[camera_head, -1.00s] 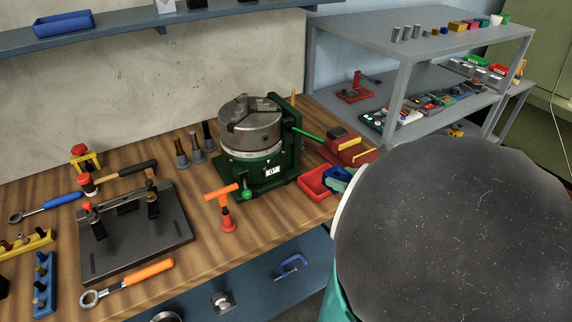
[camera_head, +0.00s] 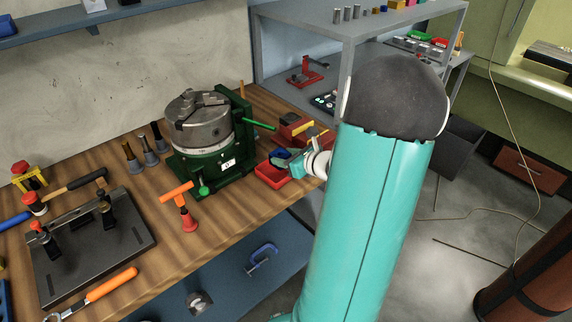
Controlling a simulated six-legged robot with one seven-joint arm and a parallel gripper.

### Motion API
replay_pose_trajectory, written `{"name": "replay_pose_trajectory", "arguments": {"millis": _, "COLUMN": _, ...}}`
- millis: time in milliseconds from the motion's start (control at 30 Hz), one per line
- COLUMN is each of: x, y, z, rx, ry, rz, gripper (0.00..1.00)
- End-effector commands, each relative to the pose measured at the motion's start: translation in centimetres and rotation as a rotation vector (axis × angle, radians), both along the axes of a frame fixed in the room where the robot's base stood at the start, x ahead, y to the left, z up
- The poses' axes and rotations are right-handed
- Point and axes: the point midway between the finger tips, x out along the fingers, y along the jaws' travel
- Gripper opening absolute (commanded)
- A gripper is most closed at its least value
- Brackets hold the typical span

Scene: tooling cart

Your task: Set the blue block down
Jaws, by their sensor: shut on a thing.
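The blue block (camera_head: 278,155) shows small at the right end of the workbench, just above or in the red bin (camera_head: 270,177). I cannot tell whether it touches the bin. My gripper (camera_head: 286,161) reaches in from the right and is shut on the blue block. Its fingers are small and partly merged with the block in this view. My teal arm with its dark rounded joint fills the right middle of the picture.
The green rotary table with its chuck (camera_head: 200,122) stands just left of the bin, its green handle (camera_head: 258,125) reaching over the bench behind. Red and yellow items (camera_head: 303,128) lie behind my gripper. An orange T-handle tool (camera_head: 180,205) stands at the front edge.

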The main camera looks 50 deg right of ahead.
Motion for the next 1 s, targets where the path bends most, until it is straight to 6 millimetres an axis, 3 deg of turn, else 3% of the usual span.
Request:
{"name": "replay_pose_trajectory", "arguments": {"millis": 200, "x": 0.0, "y": -0.1, "z": -2.9, "rx": 0.003, "ry": 0.0, "rz": -0.001, "gripper": 0.16}}
{"name": "replay_pose_trajectory", "arguments": {"millis": 600, "x": 0.0, "y": 0.0, "z": -3.4, "rx": 0.002, "ry": 0.0, "rz": -0.001, "gripper": 0.16}}
{"name": "replay_pose_trajectory", "arguments": {"millis": 633, "x": 0.0, "y": 0.0, "z": -3.4, "rx": 0.002, "ry": 0.001, "rz": -0.001, "gripper": 0.51}}
{"name": "replay_pose_trajectory", "arguments": {"millis": 700, "x": 0.0, "y": 0.0, "z": -3.3, "rx": 0.002, "ry": 0.001, "rz": -0.001, "gripper": 0.65}}
{"name": "replay_pose_trajectory", "arguments": {"millis": 1000, "x": 0.0, "y": 0.0, "z": -3.3, "rx": 0.001, "ry": 0.0, "rz": 0.0, "gripper": 0.67}}
